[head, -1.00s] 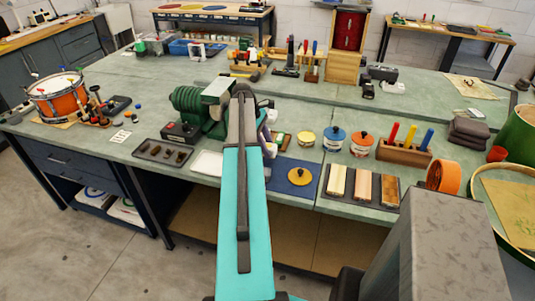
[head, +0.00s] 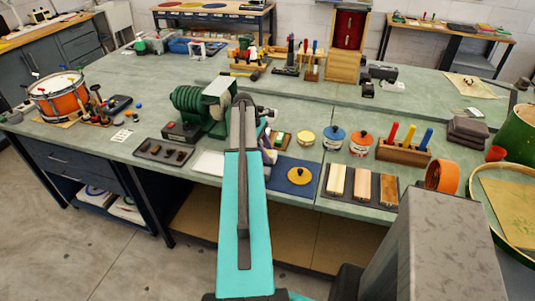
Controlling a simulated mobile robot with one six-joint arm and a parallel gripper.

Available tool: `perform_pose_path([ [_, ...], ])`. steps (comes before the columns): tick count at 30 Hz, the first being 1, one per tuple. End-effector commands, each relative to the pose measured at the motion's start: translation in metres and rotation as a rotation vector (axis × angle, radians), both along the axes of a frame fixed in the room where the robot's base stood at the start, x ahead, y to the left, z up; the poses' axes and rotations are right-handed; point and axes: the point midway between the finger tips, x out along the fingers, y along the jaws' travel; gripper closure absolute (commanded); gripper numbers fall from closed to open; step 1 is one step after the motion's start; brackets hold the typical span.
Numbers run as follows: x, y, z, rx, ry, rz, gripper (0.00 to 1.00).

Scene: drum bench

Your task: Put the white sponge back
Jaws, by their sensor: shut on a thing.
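My teal and dark arm reaches from the bottom centre over the bench, and its far end hides most of my gripper (head: 266,131). Only small parts of the gripper show just right of the arm, beside the green grinder-like machine. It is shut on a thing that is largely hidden. A small whitish piece (head: 268,114) shows at this end, but I cannot make out whether it is the white sponge or part of my wrist. No white sponge shows clearly elsewhere on the bench.
The green machine (head: 203,108) stands left of my arm's end. A flat white tray-like piece (head: 208,163) and a dark tray (head: 163,151) lie at the front edge. To the right are a blue mat (head: 280,184), lidded tins and a block rack.

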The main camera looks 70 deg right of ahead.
Motion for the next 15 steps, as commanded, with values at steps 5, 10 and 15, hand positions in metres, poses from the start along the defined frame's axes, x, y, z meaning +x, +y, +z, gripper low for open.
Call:
perform_pose_path([
  [5, -0.0001, 0.0, -0.0003, 0.0, 0.0, 0.0, 0.84],
  [10, -0.0001, -0.0002, -0.0028, 0.0, 0.0, 0.0, 0.6],
  [15, -0.0001, -0.0001, -0.0026, 0.0, 0.0, 0.0, 0.45],
])
